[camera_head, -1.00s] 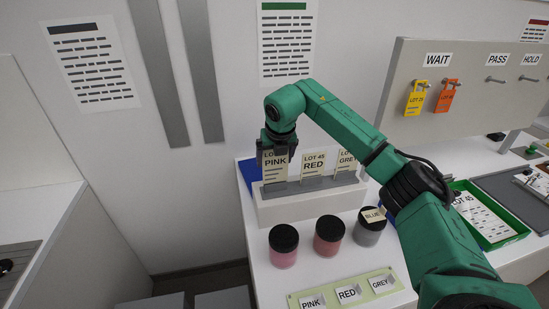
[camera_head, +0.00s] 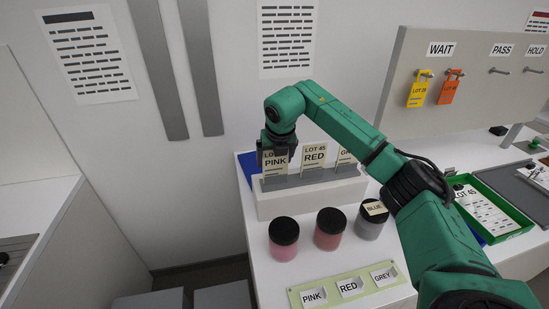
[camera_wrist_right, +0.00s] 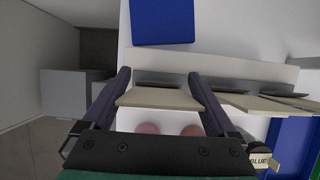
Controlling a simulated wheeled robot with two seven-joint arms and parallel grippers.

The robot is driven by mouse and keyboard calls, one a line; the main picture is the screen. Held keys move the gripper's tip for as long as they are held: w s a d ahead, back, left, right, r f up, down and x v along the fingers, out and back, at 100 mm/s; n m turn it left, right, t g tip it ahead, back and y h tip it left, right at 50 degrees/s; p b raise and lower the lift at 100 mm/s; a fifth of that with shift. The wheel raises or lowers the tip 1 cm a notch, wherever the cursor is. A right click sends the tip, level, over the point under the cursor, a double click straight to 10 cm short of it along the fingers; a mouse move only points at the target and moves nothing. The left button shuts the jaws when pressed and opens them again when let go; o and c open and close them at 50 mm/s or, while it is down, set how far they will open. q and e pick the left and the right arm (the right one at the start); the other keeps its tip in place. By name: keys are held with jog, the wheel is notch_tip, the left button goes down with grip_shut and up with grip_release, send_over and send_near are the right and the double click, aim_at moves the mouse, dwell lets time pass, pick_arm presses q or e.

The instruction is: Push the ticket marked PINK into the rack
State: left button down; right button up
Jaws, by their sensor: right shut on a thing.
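The cream ticket marked PINK (camera_head: 275,163) stands upright at the left end of the grey-slotted rack (camera_head: 310,195). Its top edge is lower than that of the ticket marked RED (camera_head: 314,156) beside it. The ticket marked GREY (camera_head: 346,158) stands at the right, partly hidden by my arm. My right gripper (camera_head: 277,146) is shut on the PINK ticket from above. In the right wrist view my right gripper's fingers (camera_wrist_right: 160,92) press on both side edges of the PINK ticket (camera_wrist_right: 158,99). My left gripper is not in view.
Jars with black lids, pink (camera_head: 283,240), red (camera_head: 329,230) and grey (camera_head: 371,221), stand before the rack. A label strip (camera_head: 320,297) lies in front. A green tray (camera_head: 515,229) is at right. A board (camera_head: 400,110) with hanging tags stands behind.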

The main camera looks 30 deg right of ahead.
jog(key=o, duration=0.9)
jog(key=shift+o, duration=0.2)
jog(key=shift+r, duration=0.1)
notch_tip(320, 180, up, 6)
jog(key=p, duration=0.5)
